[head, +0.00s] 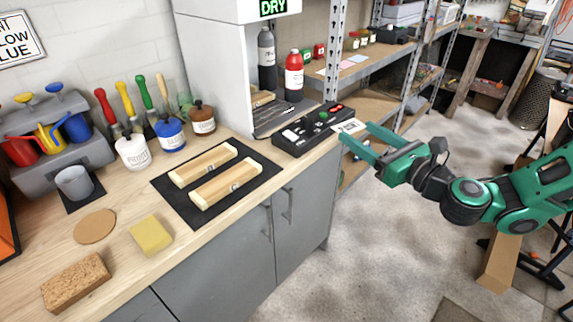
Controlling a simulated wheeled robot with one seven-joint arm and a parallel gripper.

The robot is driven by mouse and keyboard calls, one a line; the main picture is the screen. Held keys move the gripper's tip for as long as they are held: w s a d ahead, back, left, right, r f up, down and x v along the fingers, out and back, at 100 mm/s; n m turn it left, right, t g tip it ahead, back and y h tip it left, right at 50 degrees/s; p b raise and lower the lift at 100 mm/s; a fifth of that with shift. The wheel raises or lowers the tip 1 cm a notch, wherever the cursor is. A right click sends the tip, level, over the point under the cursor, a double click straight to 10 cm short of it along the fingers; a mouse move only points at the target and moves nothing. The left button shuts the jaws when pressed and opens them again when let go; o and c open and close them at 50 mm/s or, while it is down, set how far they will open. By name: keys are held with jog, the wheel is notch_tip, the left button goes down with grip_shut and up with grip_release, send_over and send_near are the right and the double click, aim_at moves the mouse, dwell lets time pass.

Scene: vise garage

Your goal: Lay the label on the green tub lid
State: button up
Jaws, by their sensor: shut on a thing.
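My gripper (357,133) is at the right end of the workbench, beside the black button panel. Its green fingers are shut on a small white label (350,126) with dark marks. The label is held near the bench's right edge. A small green tub (306,56) stands on the upper shelf behind, next to a red tub (319,50). More small tubs (360,40) stand farther along that shelf, some with green tops. They are too small to tell which has the green lid.
The button panel (313,128) and white drying cabinet (215,70) stand left of my gripper. A black mat (176,200) bears two wooden blocks. The metal shelf rack (412,75) rises behind my gripper. Floor (380,240) is clear in front of the grey cupboards.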

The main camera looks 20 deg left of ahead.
jog(key=s+a+r+n+g+y, duration=0.25)
jog(key=s+a+g, duration=0.2)
jog(key=s, duration=0.35)
jog(key=shift+t+h, duration=0.25)
jog(key=shift+t, duration=0.2)
jog(key=shift+w+a+f, duration=0.8)
jog(key=shift+a+f, duration=0.85)
jog(key=shift+a, duration=0.15)
jog(key=shift+w+a+f, duration=0.75)
jog(key=shift+a+f, duration=0.95)
jog(key=shift+a, duration=0.05)
jog(key=shift+w+a+f, duration=0.8)
jog(key=shift+a+f, duration=0.85)
jog(key=shift+a, duration=0.15)
jog(key=shift+f, duration=0.6)
